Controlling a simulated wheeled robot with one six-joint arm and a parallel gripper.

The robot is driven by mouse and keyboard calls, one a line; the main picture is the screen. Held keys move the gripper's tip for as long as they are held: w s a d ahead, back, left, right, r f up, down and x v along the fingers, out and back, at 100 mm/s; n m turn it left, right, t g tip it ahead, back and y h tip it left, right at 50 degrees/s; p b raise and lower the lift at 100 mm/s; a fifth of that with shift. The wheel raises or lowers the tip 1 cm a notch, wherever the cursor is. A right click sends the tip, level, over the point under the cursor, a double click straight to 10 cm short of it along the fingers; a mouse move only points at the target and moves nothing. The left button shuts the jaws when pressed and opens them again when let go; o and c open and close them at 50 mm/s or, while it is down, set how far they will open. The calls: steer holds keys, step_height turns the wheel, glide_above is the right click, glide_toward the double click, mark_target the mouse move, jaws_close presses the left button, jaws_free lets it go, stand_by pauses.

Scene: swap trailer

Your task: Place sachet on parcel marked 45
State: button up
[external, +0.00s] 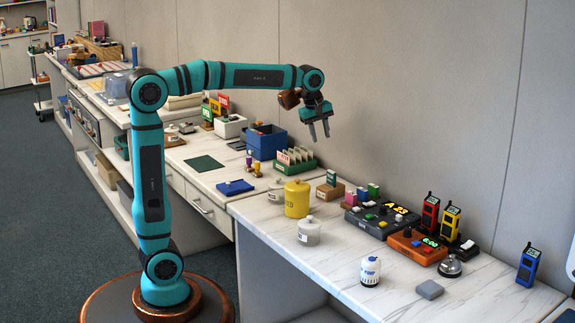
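My gripper (320,135) hangs in the air above the back of the counter, fingers pointing down and apart, with nothing visible between them. Below it and a little to the left is a green tray (283,168) with several upright pale packets (294,155), which may be sachets. A small brown box (329,191) with a white label stands right of the tray, with a green and white item (331,177) at its top. It may be a parcel, but its marking is too small to read. I cannot make out a 45 anywhere.
A yellow canister (297,199) and lidded jars stand in front of the tray. A blue bin (267,143) is behind it to the left. Dark and orange consoles (417,246), radios (450,222) and a bell (450,267) are at right.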

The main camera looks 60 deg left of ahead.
steer(key=s+a+r+m+t, duration=0.3)
steer(key=s+m+t, duration=0.2)
steer(key=s, duration=0.4)
steer(key=s+a+r+m+t, duration=0.3)
steer(key=s+r+m+t, duration=0.1)
steer(key=s, duration=0.6)
steer(key=s+a+r+m+t, duration=0.3)
steer(key=s+m+t, duration=0.2)
steer(key=s, duration=0.5)
steer(key=shift+a+r+m+t, duration=0.3)
steer(key=shift+r+m+t, duration=0.1)
steer(key=shift+m, duration=0.2)
